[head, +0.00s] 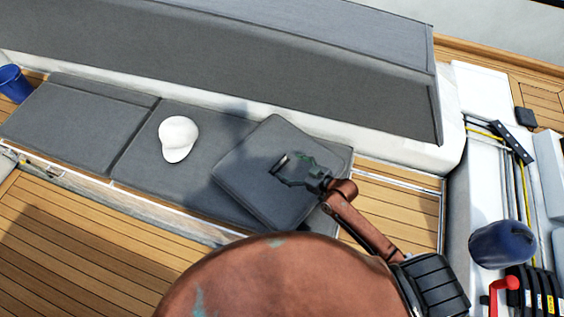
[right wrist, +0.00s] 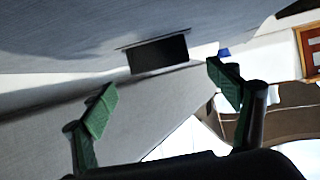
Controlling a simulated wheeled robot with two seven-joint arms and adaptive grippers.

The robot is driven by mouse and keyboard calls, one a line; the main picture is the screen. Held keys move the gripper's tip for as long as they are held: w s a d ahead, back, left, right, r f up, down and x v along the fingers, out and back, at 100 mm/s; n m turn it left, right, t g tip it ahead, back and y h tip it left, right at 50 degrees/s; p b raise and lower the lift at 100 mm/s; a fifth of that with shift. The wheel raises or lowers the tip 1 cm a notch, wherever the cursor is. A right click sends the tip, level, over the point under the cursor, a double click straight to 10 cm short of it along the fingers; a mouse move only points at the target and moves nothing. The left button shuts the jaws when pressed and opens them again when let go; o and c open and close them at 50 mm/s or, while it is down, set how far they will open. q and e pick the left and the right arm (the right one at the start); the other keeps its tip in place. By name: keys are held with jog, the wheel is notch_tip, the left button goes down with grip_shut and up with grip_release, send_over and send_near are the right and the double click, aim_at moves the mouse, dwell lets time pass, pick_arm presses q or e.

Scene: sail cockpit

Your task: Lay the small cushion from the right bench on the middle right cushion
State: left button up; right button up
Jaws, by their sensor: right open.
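The small grey cushion (head: 248,178) lies turned at an angle on the right end of the grey bench cushions, overlapping the seat cushion (head: 150,170) beside the white cap. My right gripper (head: 284,167) is over its upper face, open, with nothing seen held. In the right wrist view its green fingers (right wrist: 160,82) are spread apart. A dark rectangular piece (right wrist: 158,54) on a grey surface shows just beyond them. I cannot tell whether the fingers touch the cushion. My left gripper is not in view.
A white cap (head: 179,138) sits on the seat cushion. Another grey cushion (head: 80,122) and a blue bucket (head: 14,84) are at the left. The long grey backrest (head: 250,70) rises behind. A navy fender (head: 500,245) and red handle (head: 505,283) are at the right.

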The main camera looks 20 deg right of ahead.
jog(key=shift+v, duration=2.8)
jog(key=shift+c, duration=0.3)
